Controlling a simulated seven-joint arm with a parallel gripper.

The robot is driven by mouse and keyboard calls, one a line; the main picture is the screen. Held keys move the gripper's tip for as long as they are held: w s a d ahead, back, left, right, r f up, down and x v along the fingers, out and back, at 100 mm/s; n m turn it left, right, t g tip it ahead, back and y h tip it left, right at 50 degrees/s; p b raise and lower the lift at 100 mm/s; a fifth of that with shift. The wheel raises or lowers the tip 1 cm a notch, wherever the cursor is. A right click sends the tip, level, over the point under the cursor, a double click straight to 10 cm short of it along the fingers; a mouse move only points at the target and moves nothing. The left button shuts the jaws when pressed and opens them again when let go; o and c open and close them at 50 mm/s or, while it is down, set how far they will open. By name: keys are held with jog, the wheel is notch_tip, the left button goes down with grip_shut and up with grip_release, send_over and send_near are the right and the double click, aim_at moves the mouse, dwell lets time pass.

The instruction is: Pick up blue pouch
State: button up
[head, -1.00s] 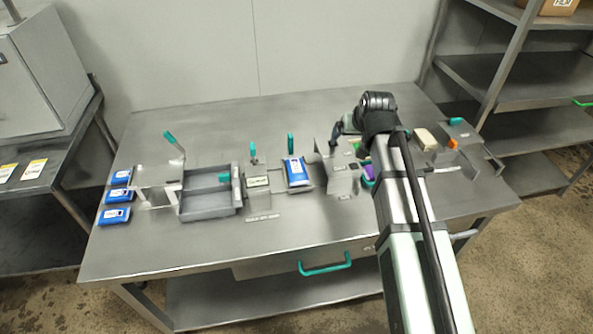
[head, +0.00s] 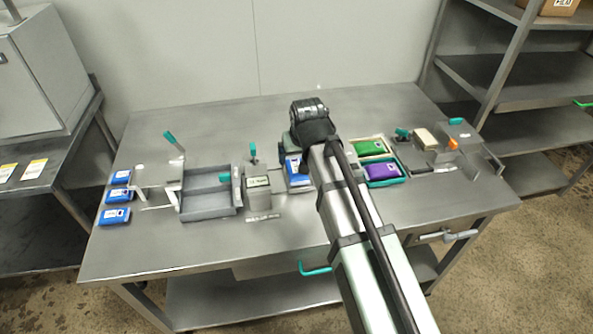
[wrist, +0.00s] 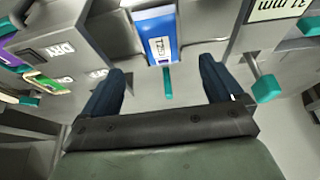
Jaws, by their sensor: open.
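A blue pouch with a white label stands in a grey fixture near the middle of the table. It shows in the head view (head: 294,170), partly hidden by my arm, and at the top centre of the wrist view (wrist: 161,36). My gripper (wrist: 162,70) is open and empty, its two dark fingers spread to either side of the pouch's line. The pouch lies beyond the fingertips, not between them. Several more blue pouches (head: 118,196) lie in a column at the table's left end.
A grey divided tray (head: 209,214) and a labelled block (head: 258,190) stand left of the middle pouch. Green (head: 368,148) and purple (head: 382,171) pouches lie to its right. A teal-ended lever (wrist: 266,89) stands right of my fingers. The table's front strip is clear.

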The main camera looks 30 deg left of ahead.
aim_at(297, 167)
jog(key=shift+x, duration=4.65)
jog(key=shift+w+a, duration=0.1)
jog(key=shift+w, duration=0.05)
jog(key=shift+c, duration=0.3)
jog(key=c, duration=1.1)
jog(key=shift+r, duration=0.2)
jog(key=shift+c, duration=0.2)
